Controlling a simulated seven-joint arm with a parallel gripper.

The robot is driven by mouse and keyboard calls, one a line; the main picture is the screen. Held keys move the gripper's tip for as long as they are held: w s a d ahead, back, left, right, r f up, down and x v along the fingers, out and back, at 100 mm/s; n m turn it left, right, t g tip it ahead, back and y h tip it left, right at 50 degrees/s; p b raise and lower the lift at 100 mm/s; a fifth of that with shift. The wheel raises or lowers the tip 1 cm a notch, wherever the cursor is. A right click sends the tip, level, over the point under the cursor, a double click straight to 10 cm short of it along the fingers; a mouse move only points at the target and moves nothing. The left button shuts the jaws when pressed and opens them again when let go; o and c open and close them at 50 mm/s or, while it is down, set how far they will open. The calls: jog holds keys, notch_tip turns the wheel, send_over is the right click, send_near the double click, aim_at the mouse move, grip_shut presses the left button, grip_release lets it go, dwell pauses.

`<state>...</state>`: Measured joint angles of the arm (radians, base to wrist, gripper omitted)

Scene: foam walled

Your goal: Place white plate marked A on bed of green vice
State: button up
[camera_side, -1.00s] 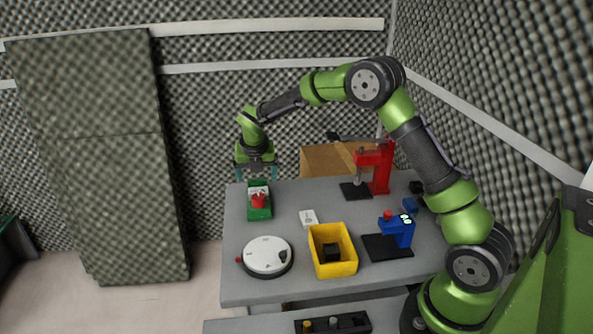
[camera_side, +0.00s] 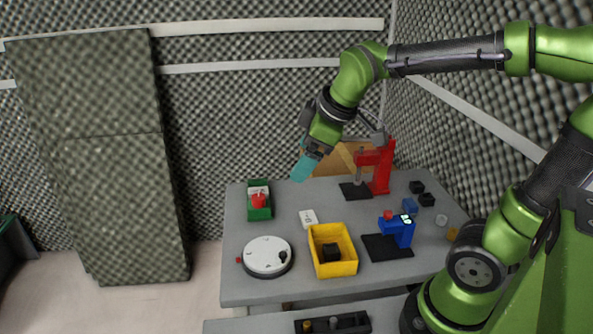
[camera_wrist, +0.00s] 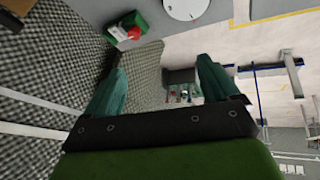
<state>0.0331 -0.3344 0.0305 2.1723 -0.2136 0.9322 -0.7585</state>
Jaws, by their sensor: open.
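The green vice (camera_side: 259,212) stands at the back left of the grey table, with a red part (camera_side: 259,201) on it. A white piece (camera_side: 258,189) lies in the vice behind the red part; I cannot read any mark on it. Another white plate (camera_side: 308,218) with a small dark mark lies flat on the table, right of the vice; its letter is too small to read. My gripper (camera_side: 303,169) is tilted in the air above the table's back edge, right of the vice, open and empty. The vice (camera_wrist: 121,32) also shows in the wrist view, beyond the open fingers (camera_wrist: 160,68).
A yellow bin (camera_side: 346,268) with a black object inside stands front centre, beside a white round dial (camera_side: 263,252). A blue press (camera_side: 397,231) and a red press (camera_side: 382,170) stand on the right, with small blocks (camera_side: 427,200) beyond. Table between vice and dial is clear.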

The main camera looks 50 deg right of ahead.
jog(key=s+a+f+m+t+y, duration=0.1)
jog(key=s+a+m, duration=0.2)
jog(key=s+m, duration=0.6)
jog(key=shift+s+f+m+y, duration=0.15)
jog(key=shift+f+m+y, duration=0.05)
jog(key=shift+m+y, duration=0.2)
